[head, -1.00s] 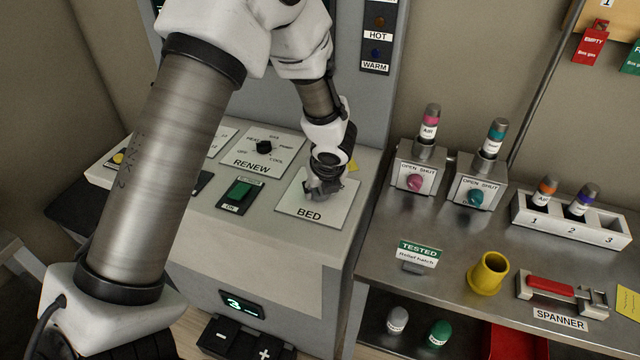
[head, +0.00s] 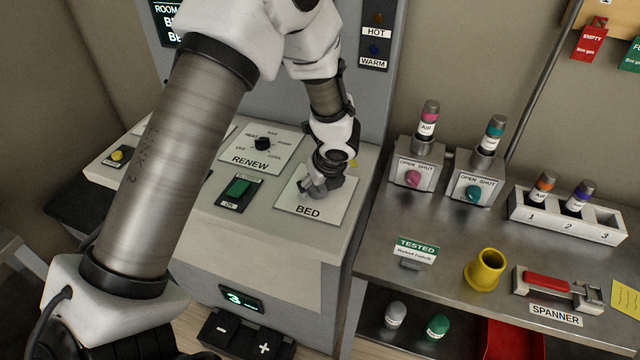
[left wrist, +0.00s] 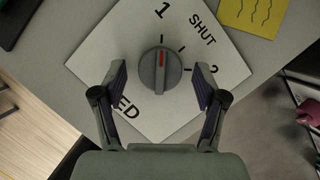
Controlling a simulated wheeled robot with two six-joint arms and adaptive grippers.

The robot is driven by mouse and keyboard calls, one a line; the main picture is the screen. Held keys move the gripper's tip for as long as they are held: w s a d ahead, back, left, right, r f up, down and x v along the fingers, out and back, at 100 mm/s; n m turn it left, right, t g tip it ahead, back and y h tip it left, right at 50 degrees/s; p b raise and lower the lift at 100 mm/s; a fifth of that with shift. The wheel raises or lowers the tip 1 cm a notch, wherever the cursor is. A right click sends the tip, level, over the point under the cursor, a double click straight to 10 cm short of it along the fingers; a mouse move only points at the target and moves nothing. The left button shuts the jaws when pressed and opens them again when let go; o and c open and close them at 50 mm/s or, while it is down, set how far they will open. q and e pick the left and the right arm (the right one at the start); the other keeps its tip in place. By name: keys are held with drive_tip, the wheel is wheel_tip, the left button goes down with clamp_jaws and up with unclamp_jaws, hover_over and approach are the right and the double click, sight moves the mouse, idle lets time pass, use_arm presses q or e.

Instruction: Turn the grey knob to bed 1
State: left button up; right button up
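The grey knob (left wrist: 160,70) sits on the white BED plate (left wrist: 140,115) in the left wrist view. Its red mark points up in that view, in line with the tick under the "1". The SHUT and "2" marks lie to the right of it. My left gripper (left wrist: 160,85) is open, one finger on each side of the knob, with a gap on both sides. In the head view my left gripper (head: 320,185) is over the BED plate (head: 312,205) and hides the knob. My right gripper is not in view.
Left of the BED plate are the RENEW dial (head: 263,144) and a green switch (head: 238,188). A yellow note (left wrist: 252,14) lies by the plate.

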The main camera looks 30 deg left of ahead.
use_arm(q)
drive_tip(key=v, duration=1.2)
